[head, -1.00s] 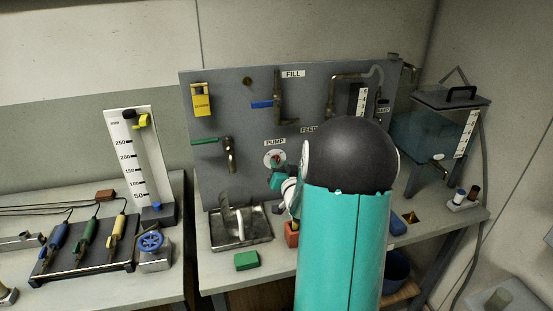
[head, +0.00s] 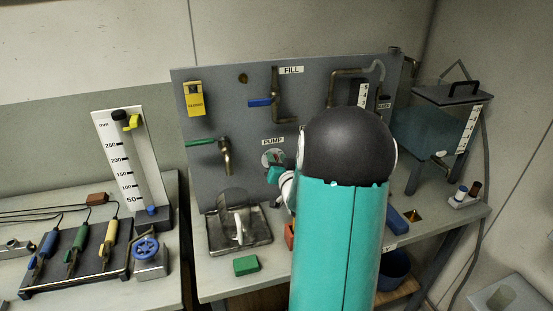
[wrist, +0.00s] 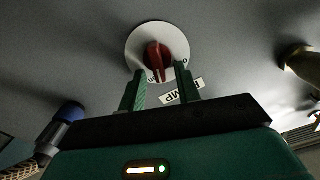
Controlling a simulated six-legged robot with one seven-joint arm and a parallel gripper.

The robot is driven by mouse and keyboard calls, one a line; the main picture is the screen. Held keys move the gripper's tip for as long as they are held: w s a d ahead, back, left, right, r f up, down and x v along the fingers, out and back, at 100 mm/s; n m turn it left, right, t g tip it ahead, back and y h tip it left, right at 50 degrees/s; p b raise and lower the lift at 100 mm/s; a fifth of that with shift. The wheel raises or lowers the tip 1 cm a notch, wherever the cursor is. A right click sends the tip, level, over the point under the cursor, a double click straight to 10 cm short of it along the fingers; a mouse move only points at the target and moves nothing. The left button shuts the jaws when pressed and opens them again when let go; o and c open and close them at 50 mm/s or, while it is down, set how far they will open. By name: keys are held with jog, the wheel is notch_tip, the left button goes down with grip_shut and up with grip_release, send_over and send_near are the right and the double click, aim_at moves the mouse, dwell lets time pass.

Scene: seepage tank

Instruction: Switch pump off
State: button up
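The pump switch is a red knob (wrist: 160,57) on a round white dial (wrist: 137,44), mounted on the grey panel. In the head view the dial (head: 267,156) sits under the PUMP label (head: 273,142), and my gripper partly covers it. My gripper (wrist: 160,73) is open in the wrist view, its two green fingers pointing at the dial. The lower end of the knob's handle appears between the fingertips; I cannot tell whether they touch it. In the head view my gripper (head: 276,174) is in front of the dial's lower part.
A lever with a green handle (head: 201,142) is left of the dial, and a blue-handled valve (head: 260,102) is above. A metal tray (head: 240,242) and a green block (head: 246,265) are on the bench below. My arm hides the panel's right part.

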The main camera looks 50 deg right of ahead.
jog(key=shift+w+f, duration=0.1)
jog(key=shift+w, duration=0.05)
jog(key=shift+a, duration=0.1)
grip_shut()
jog(key=shift+n, duration=0.3)
jog(key=n, duration=0.4)
jog(key=a+n, duration=0.1)
jog(key=n, duration=0.7)
jog(key=shift+w+a+f, duration=0.1)
jog(key=shift+w+a, duration=0.05)
jog(key=shift+w, duration=0.15)
